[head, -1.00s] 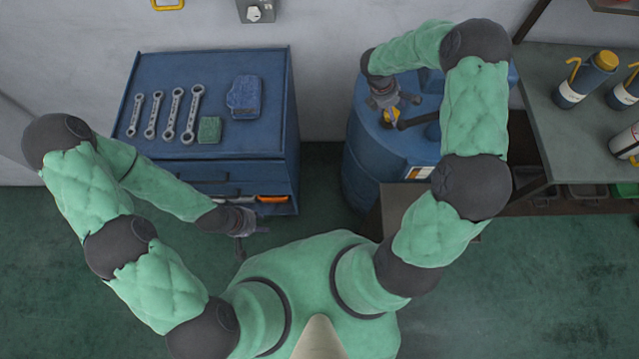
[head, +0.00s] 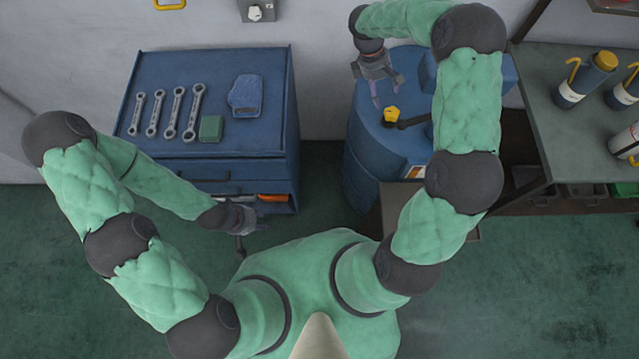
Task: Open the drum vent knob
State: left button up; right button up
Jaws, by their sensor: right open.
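The blue drum (head: 365,180) stands right of the cabinet, partly hidden by my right arm. A yellow knob (head: 391,115) sits on its top, with a dark lever or pipe beside it running right. My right gripper (head: 382,93) is open and empty, above the drum top, up and left of the knob and apart from it. My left gripper (head: 243,236) hangs low in front of the blue cabinet, away from the drum; its fingers are too small and dark to tell whether they are open.
One drawer (head: 271,198) stands partly open. At right, a grey bench (head: 566,130) holds bottles (head: 587,80). A gap of floor separates cabinet and drum.

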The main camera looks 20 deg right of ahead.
jog(key=s+a+f+m+t+y+b, duration=0.1)
jog(key=s+a+f+m+y+b, duration=0.2)
jog(key=s+a+f, duration=0.3)
jog(key=s+a+f+m+t+y+b, duration=0.1)
jog(key=s+a+f+m+y+b, duration=0.2)
jog(key=a+f, duration=1.4)
jog(key=shift+s+f+m+y+b, duration=0.45)
jog(key=shift+s+f+b, duration=0.6)
jog(key=shift+s+f, duration=0.8)
jog(key=shift+d, duration=0.1)
